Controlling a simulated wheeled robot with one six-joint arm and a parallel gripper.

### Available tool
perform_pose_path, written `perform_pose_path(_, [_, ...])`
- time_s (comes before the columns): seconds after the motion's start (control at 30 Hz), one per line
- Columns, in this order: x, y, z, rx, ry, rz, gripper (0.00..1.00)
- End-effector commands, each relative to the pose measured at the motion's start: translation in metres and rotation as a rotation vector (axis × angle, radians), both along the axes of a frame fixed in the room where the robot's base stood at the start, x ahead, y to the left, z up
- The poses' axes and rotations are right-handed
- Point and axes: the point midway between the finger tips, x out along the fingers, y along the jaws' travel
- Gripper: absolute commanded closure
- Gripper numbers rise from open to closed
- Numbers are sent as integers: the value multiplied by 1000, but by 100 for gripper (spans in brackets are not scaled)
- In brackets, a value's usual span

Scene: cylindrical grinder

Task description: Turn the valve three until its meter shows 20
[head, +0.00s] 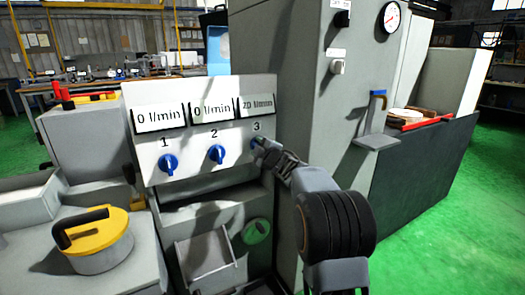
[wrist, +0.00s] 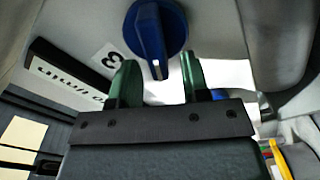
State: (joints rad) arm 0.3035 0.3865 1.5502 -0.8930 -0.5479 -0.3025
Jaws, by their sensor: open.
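Valve three is a blue knob with a white pointer mark, on the grey panel under the label 3. In the wrist view, valve three (wrist: 153,27) is above my gripper (wrist: 159,68), with its marked end pointing down between the two green fingertips. The fingers are apart, and I cannot tell whether they touch the knob. In the head view my gripper (head: 262,145) reaches the panel from the right and covers most of the valve. Meter three (head: 257,106) reads 20 l/min in the head view. Part of a meter (wrist: 70,85) shows in the wrist view.
Valve one (head: 168,164) and valve two (head: 216,154) are to the left, each under a meter reading 0 l/min. A grey machine cabinet (head: 315,110) stands close on the right of the panel. A yellow-lidded part (head: 95,232) is at lower left.

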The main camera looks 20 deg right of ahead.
Motion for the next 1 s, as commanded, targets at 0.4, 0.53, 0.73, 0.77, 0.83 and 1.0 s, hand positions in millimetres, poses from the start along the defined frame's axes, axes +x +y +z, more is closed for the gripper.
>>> perform_pose_path(0.4, [-68, -9, 3, -1, -1, -3, 57])
perform_pose_path(0.53, [-93, -12, 2, -1, -1, -4, 57])
perform_pose_path(0.73, [-121, -15, 2, -1, -2, -3, 57])
perform_pose_path(0.77, [-124, -16, 2, -1, -1, -3, 57])
perform_pose_path(0.83, [-129, -16, 1, -1, 0, -2, 57])
perform_pose_path(1.0, [-136, -16, 1, -1, -2, -1, 57])
